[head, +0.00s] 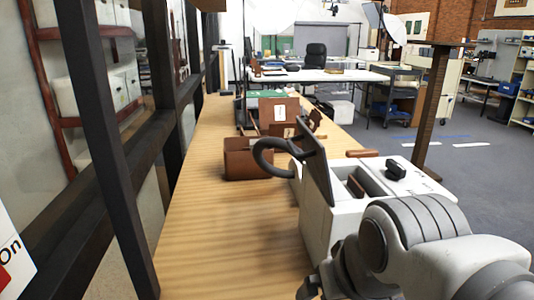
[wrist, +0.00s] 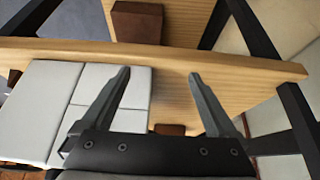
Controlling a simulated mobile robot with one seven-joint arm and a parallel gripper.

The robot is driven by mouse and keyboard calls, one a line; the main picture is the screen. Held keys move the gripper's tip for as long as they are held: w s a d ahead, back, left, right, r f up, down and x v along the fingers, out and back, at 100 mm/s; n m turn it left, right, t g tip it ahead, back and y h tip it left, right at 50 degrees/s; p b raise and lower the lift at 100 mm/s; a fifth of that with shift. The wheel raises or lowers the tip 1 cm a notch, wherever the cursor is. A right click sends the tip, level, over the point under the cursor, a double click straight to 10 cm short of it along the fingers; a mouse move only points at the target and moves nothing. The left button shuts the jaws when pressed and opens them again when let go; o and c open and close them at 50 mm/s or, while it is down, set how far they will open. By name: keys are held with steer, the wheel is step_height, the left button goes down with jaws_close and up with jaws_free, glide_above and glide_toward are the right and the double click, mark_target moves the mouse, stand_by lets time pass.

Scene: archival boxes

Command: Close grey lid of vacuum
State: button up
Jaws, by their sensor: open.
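The vacuum (head: 330,222) appears as a white boxy body on the right edge of the wooden table in the head view, with a dark hose loop at its left. Its dark grey lid (head: 314,168) stands up, tilted, so the compartment behind it shows open. My arm covers the near right part of the vacuum. My gripper (wrist: 161,74) is open in the wrist view, with nothing between its fingers and the wooden surface behind them. I cannot make out the lid in the wrist view.
A brown box (head: 248,160) and a labelled brown box (head: 280,116) stand beyond the vacuum. The near left tabletop (head: 215,245) is clear. A dark shelf frame (head: 105,140) lines the left. Pale panels (wrist: 48,105) lie left of the fingers in the wrist view.

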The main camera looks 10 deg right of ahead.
steer(key=shift+r+p, duration=0.35)
steer(key=shift+r, duration=0.1)
steer(key=shift+c, duration=1.2)
step_height(320, 180, up, 11)
steer(key=p, duration=1)
steer(key=shift+f+p, duration=0.2)
steer(key=shift+p, duration=0.15)
jaws_close()
steer(key=w+a+r+n+g+p, duration=0.1)
steer(key=w+r+n+p, duration=0.1)
steer(key=r+p, duration=0.95)
steer(key=w+r+n+p, duration=0.2)
steer(key=r+p, duration=0.9)
steer(key=p, duration=0.1)
steer(key=w+a+f+n+g+y, duration=0.2)
steer(key=w+a+f+n+g, duration=0.25)
steer(key=w+f+n, duration=0.6)
step_height(320, 180, down, 8)
steer(key=w+a+n, duration=0.2)
steer(key=a+n, duration=0.1)
steer(key=shift+s+d+r, duration=0.1)
steer(key=shift+d+r, duration=0.3)
steer(key=shift+d, duration=0.3)
steer(key=shift+s+d+r, duration=0.1)
steer(key=shift+d+r, duration=0.35)
steer(key=shift+d, duration=0.3)
steer(key=shift+d+r, duration=0.4)
steer(key=shift+d, duration=0.3)
